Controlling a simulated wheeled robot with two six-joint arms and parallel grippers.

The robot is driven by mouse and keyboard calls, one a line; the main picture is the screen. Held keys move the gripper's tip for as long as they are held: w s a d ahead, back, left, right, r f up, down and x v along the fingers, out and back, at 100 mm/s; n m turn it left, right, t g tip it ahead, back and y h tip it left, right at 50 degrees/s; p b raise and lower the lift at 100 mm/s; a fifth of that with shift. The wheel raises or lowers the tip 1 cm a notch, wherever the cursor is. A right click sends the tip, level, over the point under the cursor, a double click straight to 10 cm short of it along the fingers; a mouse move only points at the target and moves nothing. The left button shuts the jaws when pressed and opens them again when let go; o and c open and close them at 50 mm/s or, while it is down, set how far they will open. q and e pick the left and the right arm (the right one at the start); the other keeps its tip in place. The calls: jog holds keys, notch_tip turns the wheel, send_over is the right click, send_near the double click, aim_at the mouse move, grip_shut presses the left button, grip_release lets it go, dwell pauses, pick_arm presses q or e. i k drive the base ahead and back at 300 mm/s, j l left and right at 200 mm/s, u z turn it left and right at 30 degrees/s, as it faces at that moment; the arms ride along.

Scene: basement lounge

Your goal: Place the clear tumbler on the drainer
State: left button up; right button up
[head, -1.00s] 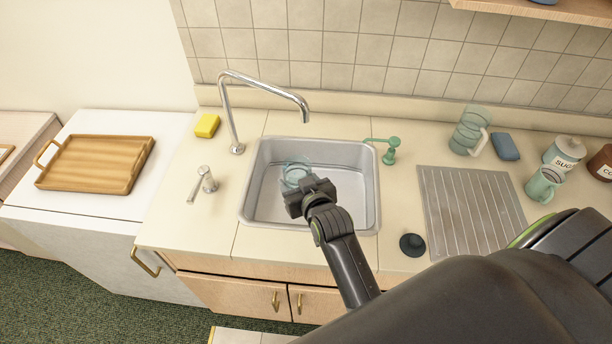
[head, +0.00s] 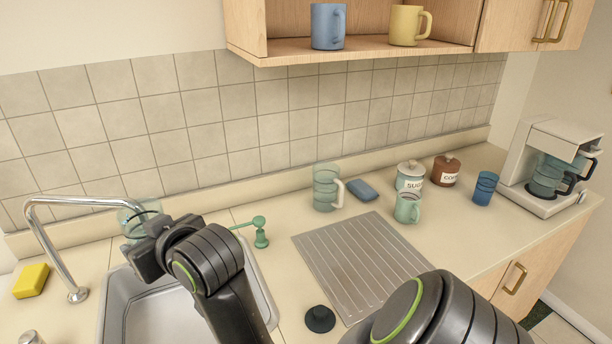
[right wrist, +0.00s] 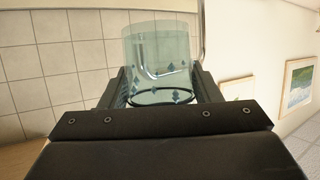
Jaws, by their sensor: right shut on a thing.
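The clear tumbler (head: 136,216) is glassy and pale blue-green. In the right wrist view the tumbler (right wrist: 160,48) stands between the jaws, with small dark-blue diamond marks on it. My right gripper (head: 145,240) is shut on it and holds it above the back of the sink, beside the tap. The gripper also shows in the right wrist view (right wrist: 160,95) and hides part of the tumbler in the head view. The drainer (head: 345,250) is a ridged metal board to the right of the sink, with nothing on it. My left gripper is not in view.
The tap (head: 55,235) and green soap dispenser (head: 260,232) flank the gripper. A clear mug (head: 325,190), a blue sponge (head: 362,190) and a teal mug (head: 407,208) stand behind the drainer. A black stopper (head: 320,319) lies by its front-left corner.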

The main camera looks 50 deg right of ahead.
aim_at(370, 254)
jog(key=i+z, duration=0.15)
jog(key=z, duration=1.25)
jog(key=i+j+z, duration=0.15)
jog(key=i+j, duration=0.05)
jog(key=i, duration=0.1)
